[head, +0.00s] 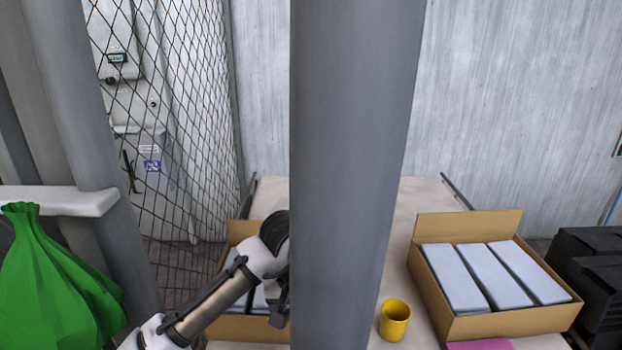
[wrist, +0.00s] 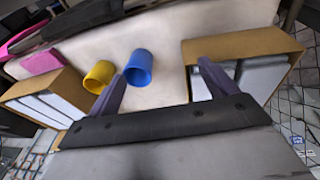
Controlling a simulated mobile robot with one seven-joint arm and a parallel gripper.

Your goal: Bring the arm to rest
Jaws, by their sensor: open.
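My arm reaches in from the bottom of the head view, and my gripper (head: 279,300) is partly hidden there behind a broad grey column (head: 350,180). The yellow cup also shows in the head view (head: 394,322); the blue cup is hidden there. I see no contact between the fingers and either cup.
An open cardboard box (head: 437,287) with grey-white blocks stands right of the yellow cup. Another box (head: 245,328) stands near my gripper, partly covered by my arm. A pink object (head: 480,345) lies at the front. A green bag (head: 50,290) and wire fence (head: 185,120) are left.

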